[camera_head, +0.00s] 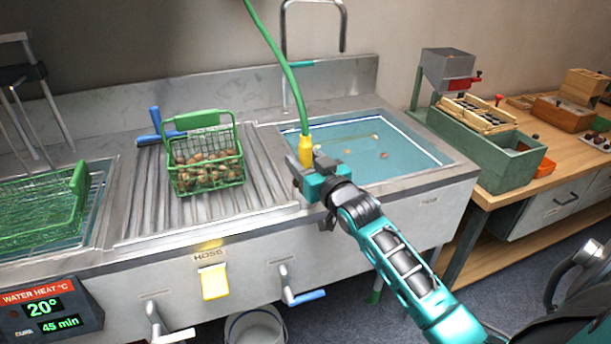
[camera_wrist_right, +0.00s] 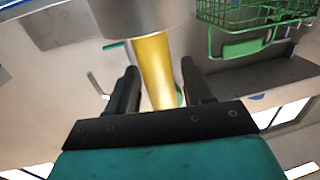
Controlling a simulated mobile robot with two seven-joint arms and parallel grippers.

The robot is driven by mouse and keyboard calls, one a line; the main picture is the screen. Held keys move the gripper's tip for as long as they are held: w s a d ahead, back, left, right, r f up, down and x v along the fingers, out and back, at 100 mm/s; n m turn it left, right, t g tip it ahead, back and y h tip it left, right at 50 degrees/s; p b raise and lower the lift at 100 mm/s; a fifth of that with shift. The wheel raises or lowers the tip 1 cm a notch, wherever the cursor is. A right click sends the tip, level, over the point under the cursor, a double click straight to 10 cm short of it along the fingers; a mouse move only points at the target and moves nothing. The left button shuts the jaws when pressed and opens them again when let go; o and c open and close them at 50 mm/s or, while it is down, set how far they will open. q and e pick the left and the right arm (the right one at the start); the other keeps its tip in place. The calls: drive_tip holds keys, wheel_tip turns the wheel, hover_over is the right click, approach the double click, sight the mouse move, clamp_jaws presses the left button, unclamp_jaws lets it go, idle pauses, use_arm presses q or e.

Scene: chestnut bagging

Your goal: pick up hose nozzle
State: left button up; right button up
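The yellow hose nozzle (camera_head: 305,151) hangs upright at the end of a green hose (camera_head: 285,70), by the left side of the water-filled sink. My right gripper (camera_head: 312,175) is at the nozzle's lower part. In the right wrist view, the yellow nozzle (camera_wrist_right: 154,68) stands between the two dark fingers of the gripper (camera_wrist_right: 158,85). The fingers are apart, with a gap visible on each side of it. A grey round part at the top of that view hides the nozzle's far end. My left gripper is not in view.
A green wire basket of chestnuts (camera_head: 206,168) stands on the ribbed drainboard (camera_head: 150,215). The sink basin (camera_head: 440,160) is right of the nozzle.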

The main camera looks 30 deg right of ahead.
drive_tip(key=c, duration=0.6)
clamp_jaws()
drive_tip(key=shift+r, duration=0.1)
wheel_tip(320, 180, up, 20)
drive_tip(key=p, duration=0.3)
drive_tip(key=shift+o, duration=1.3)
unclamp_jaws()
clamp_jaws()
